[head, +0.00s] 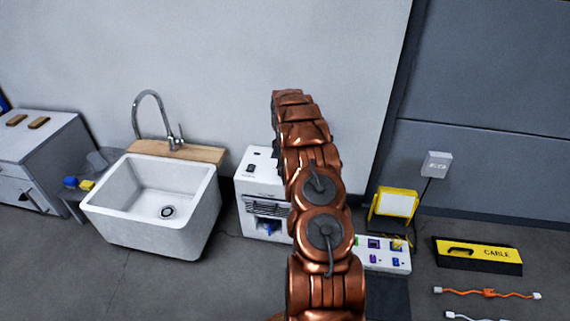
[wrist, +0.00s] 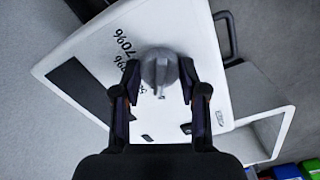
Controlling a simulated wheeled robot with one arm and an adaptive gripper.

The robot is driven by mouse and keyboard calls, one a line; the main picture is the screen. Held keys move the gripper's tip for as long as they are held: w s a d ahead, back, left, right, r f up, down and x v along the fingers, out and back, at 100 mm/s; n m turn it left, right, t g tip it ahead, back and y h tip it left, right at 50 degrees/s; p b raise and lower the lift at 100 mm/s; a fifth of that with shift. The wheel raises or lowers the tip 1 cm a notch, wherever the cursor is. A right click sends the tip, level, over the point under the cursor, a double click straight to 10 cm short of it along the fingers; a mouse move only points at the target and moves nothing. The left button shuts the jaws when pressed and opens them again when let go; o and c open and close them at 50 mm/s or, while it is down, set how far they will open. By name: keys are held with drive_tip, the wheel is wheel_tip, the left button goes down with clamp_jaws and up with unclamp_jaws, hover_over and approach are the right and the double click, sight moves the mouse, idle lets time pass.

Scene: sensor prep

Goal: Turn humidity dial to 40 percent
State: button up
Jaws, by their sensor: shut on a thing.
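In the wrist view, a grey round dial (wrist: 158,66) with a raised grip sits on the white panel (wrist: 190,28) of a device. Black printed marks lie to its upper left; "70%" is readable, and another percent mark is partly hidden by a finger. My gripper (wrist: 158,72) is shut on the dial, one dark finger on each side. I cannot tell which value the dial points to. In the head view my copper-coloured arm hides the gripper and the dial.
The panel has a dark rectangular screen (wrist: 78,88) and a black handle (wrist: 226,38) at its edge. In the head view, a white sink (head: 150,226) stands left of a white machine (head: 252,180). A yellow lamp (head: 394,205) and a cable box (head: 477,255) are at right.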

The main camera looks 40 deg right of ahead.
idle(0.4)
drive_tip(key=o, duration=1.1)
drive_tip(key=shift+o, duration=0.2)
drive_tip(key=shift+r, duration=0.1)
wheel_tip(320, 180, up, 12)
idle(0.3)
